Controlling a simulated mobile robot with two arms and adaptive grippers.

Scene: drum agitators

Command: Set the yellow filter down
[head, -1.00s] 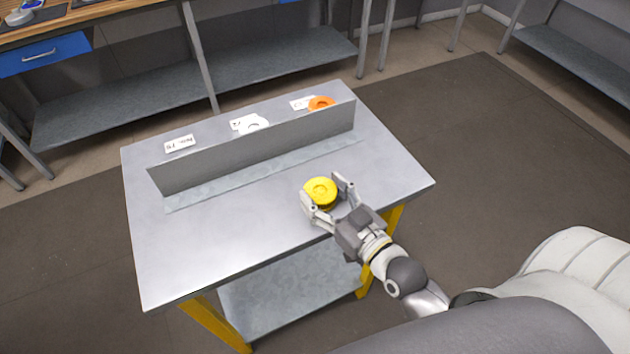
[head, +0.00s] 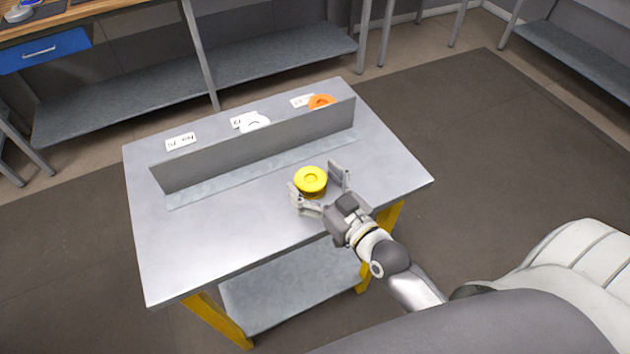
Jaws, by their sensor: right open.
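The yellow filter (head: 310,180) is a round yellow disc on the front part of the metal table (head: 210,240), in front of the upright grey plate. It appears to rest on the tabletop. My right gripper (head: 320,187) comes in from the lower right. Its fingers are spread, one on the left and one on the right of the filter, with visible gaps at least on the right side. My left gripper is not in view.
The upright grey plate (head: 255,148) runs across the table. Behind it lie a white disc (head: 256,123), an orange disc (head: 321,102) and labels such as the left one (head: 181,142). The left of the tabletop is clear.

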